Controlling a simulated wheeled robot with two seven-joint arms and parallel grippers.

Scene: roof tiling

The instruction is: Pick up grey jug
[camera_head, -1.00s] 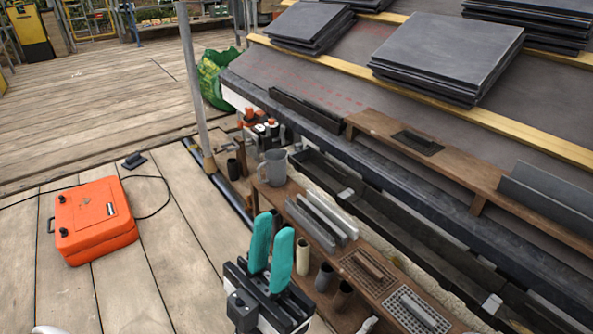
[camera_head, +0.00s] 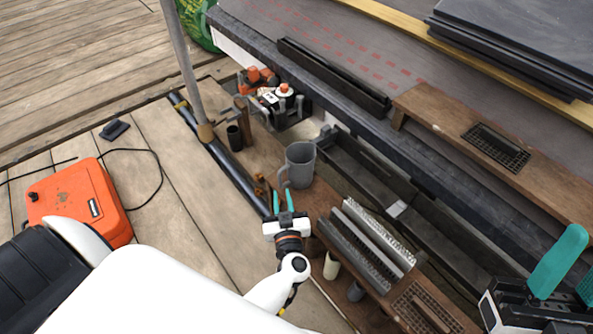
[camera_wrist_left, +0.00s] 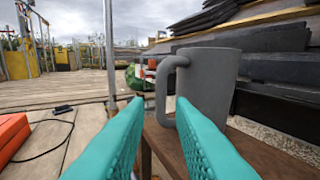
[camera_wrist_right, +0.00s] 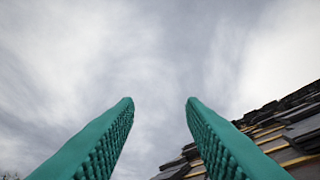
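The grey jug (camera_head: 301,165) stands upright on a brown wooden shelf, with its handle toward the left gripper's side. In the left wrist view the jug (camera_wrist_left: 212,85) is close ahead, and its handle (camera_wrist_left: 165,88) lies between the two teal fingertips in the picture. My left gripper (camera_head: 283,200) is open at the jug's near side; I cannot tell whether the fingers are around the handle or just short of it. My right gripper (camera_head: 572,272) is open and empty at the lower right; its wrist view shows sky between the fingers (camera_wrist_right: 160,105).
Metal strips (camera_head: 370,240) lie on the shelf right of the jug. A dark cup (camera_head: 234,137) and orange-capped containers (camera_head: 270,88) stand behind it. A dark gutter (camera_head: 365,180) runs alongside. An orange case (camera_head: 80,203) sits on the planks at left.

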